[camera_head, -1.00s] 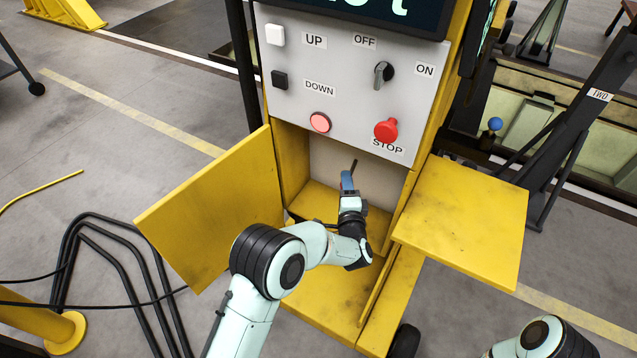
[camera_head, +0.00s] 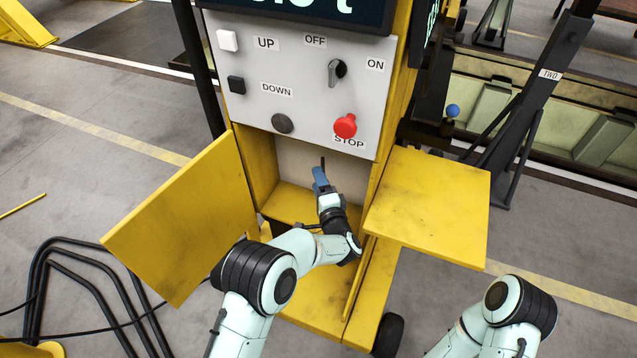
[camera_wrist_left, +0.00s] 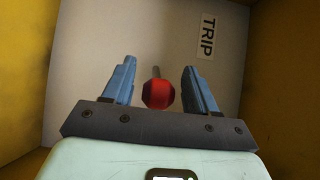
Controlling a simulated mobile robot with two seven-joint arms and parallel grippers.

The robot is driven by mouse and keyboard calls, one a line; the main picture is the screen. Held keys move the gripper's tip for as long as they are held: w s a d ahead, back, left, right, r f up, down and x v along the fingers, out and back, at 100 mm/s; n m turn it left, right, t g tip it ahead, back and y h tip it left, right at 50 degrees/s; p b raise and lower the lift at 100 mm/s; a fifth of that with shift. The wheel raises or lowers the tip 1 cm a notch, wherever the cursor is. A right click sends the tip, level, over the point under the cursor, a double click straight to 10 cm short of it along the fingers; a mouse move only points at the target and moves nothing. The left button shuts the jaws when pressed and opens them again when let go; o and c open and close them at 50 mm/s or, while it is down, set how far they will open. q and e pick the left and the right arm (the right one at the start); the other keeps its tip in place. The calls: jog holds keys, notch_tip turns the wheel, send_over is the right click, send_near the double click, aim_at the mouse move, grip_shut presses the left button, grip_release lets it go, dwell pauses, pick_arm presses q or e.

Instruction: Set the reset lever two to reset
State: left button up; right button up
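In the left wrist view a lever with a red knob (camera_wrist_left: 158,94) and a short dark shaft stands out from the grey back wall of a yellow compartment. A label reading TRIP (camera_wrist_left: 208,36) is on that wall, up and to the right of the knob. My left gripper (camera_wrist_left: 163,75) is open, with one blue finger on each side of the knob and gaps showing. In the head view my left gripper (camera_head: 320,178) reaches into the open compartment under the control panel. My right gripper is out of view; only part of its arm shows.
The yellow cabinet has open doors on the left (camera_head: 180,220) and right (camera_head: 430,205). Above is a panel (camera_head: 300,70) with buttons, a switch and a red STOP knob (camera_head: 345,126). A post labelled TWO (camera_head: 549,75) and a blue knob (camera_head: 453,110) are at the right.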

pick_arm(q)
jog(key=p+v, duration=0.1)
jog(key=v, duration=1.2)
jog(key=shift+s, duration=0.25)
jog(key=shift+a+f, duration=0.1)
